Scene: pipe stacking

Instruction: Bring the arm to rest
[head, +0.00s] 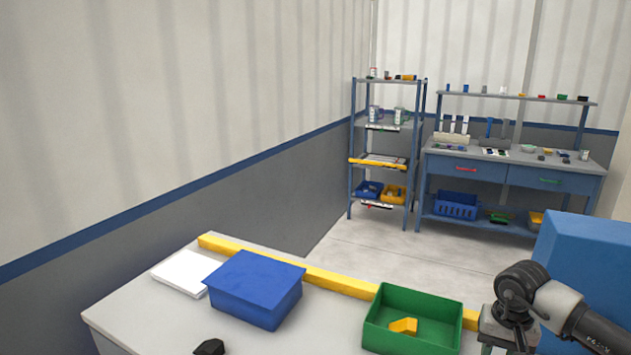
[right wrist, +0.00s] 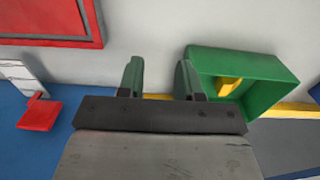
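My right arm reaches in from the right edge of the head view, with its wrist (head: 508,318) low beside the green bin. In the right wrist view my right gripper (right wrist: 158,74) has its two fingers apart with nothing between them. The open green bin (head: 372,330) stands on the table with a yellow angled piece (head: 403,326) inside. The bin also shows in the right wrist view (right wrist: 275,68), to the right of the fingers, with the yellow piece (right wrist: 229,87) in it. My left gripper is not in view.
The grey table (head: 140,318) has a yellow bar (head: 335,281) along its far edge. It also carries a blue box (head: 255,288), a white flat item (head: 184,272) and a dark object (head: 209,347). A large blue block (head: 585,255) is at right. Shelves (head: 382,125) and a workbench (head: 515,165) stand behind.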

